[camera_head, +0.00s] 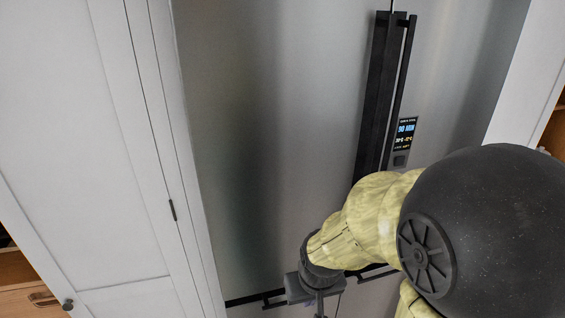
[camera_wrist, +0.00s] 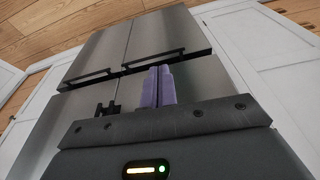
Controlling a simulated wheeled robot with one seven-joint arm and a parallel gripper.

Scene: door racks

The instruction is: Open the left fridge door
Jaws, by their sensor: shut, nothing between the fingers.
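The left fridge door (camera_head: 240,130) is a brushed silver panel and looks closed in the head view. Its long black upright handle (camera_head: 376,90) runs along its right edge, close beside the right door's handle (camera_head: 404,75). My gripper (camera_head: 319,298) is low in the head view, below and left of the handles, and partly cut off by the frame's edge. In the wrist view its pale purple fingers (camera_wrist: 158,87) are together with nothing between them. They appear apart from the handles. My arm covers the lower right of the fridge in the head view.
A white cabinet (camera_head: 75,130) stands left of the fridge, and a white panel (camera_head: 525,70) stands right. A small display (camera_head: 404,135) is on the right door. The wrist view shows lower silver fronts with horizontal black handles (camera_wrist: 90,78) and wooden floor (camera_wrist: 40,28).

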